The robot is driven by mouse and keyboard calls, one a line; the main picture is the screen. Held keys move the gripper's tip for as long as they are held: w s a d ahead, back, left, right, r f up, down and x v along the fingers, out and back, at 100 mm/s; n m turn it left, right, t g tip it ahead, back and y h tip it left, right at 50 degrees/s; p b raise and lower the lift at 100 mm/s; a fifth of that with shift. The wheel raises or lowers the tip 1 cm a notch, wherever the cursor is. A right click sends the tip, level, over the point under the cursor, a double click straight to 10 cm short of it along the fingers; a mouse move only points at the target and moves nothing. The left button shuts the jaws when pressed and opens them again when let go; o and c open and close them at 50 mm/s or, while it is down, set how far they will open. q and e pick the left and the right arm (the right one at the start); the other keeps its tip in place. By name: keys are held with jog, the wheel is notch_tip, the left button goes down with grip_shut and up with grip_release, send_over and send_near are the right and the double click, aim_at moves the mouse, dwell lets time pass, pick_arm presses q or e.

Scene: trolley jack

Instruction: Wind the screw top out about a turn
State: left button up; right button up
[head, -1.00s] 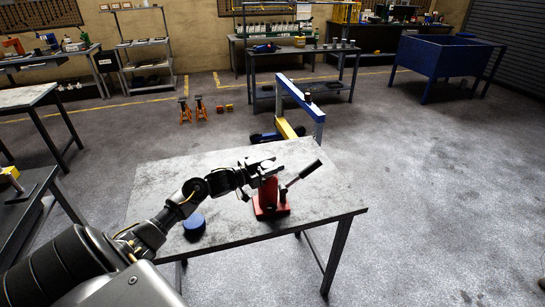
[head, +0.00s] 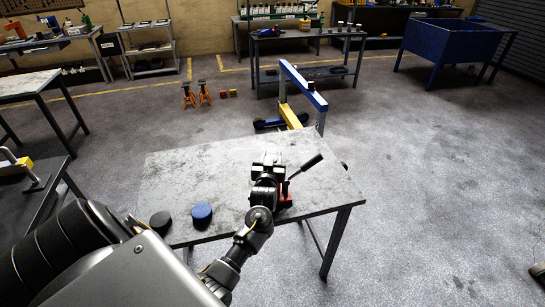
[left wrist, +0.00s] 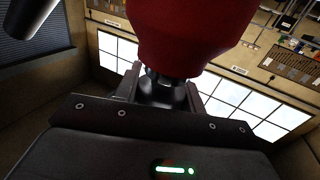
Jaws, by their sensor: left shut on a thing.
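The red trolley jack (head: 286,193) stands on the grey table, mostly hidden behind my left gripper and wrist in the head view. Its dark lever handle (head: 306,167) slants up to the right. In the left wrist view the red jack body (left wrist: 190,30) fills the top, with the dark metal screw top (left wrist: 163,92) at its end. My left gripper (head: 267,163) is at the jack's top, its fingers shut on either side of the screw top. The contact itself is partly hidden. My right gripper is not in view.
A blue round piece (head: 202,212) and a dark round piece (head: 160,221) lie on the grey table (head: 190,170), left of the jack. A blue and yellow crane (head: 303,88) stands on the floor behind. The table's left and back parts are clear.

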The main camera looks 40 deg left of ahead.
pick_arm(q)
jog(key=shift+s+a+f+n+g+y+b, duration=0.1)
jog(key=shift+n+g+y+b, duration=0.1)
jog(key=shift+n+g+y, duration=0.7)
jog(key=shift+s+f+n+g+y+b, duration=0.1)
jog(key=shift+n+g+y+b, duration=0.05)
jog(key=shift+n+g+y, duration=0.7)
jog(key=shift+a+y, duration=0.1)
jog(key=shift+y, duration=0.25)
jog(key=o, duration=1)
jog(key=shift+r, duration=0.1)
